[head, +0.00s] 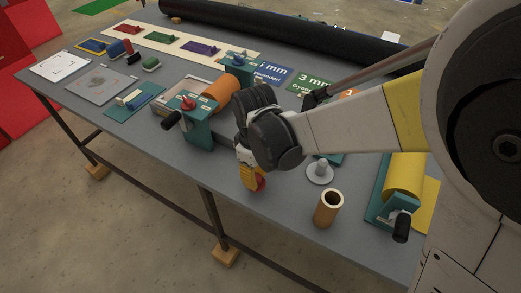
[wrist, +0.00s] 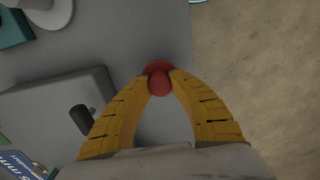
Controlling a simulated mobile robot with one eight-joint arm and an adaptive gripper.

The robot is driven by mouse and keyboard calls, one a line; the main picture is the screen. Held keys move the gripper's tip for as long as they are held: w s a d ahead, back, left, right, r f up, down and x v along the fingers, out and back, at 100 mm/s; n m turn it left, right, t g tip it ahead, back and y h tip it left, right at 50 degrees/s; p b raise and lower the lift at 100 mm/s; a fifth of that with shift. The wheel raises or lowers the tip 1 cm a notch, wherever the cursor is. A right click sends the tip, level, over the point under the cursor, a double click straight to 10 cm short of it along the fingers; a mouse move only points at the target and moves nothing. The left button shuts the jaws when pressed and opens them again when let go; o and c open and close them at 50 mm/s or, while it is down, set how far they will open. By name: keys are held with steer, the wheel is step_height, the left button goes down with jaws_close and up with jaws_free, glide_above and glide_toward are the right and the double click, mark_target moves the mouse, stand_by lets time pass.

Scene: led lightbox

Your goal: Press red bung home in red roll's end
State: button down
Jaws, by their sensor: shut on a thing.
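My gripper (head: 256,181) is low over the front of the grey table, its yellow fingers shut on the red bung (head: 261,184). In the wrist view the fingertips (wrist: 160,76) pinch the red bung (wrist: 159,83), whose wider round part shows beyond them. No plainly red roll shows. A short orange-brown tube (head: 328,209) stands upright to the right of the gripper, its open end up and apart from the bung.
A grey disc with a knob (head: 320,172) stands right of the gripper. A yellow roll (head: 404,176) sits in a teal stand farther right. A long black roll (head: 290,32) lies along the back. The table edge (wrist: 190,45) is close to the bung, with floor beyond.

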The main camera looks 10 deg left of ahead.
mark_target(256, 177)
steer(key=shift+r+p, duration=1.5)
steer(key=shift+r, duration=0.55)
steer(key=shift+f, duration=0.1)
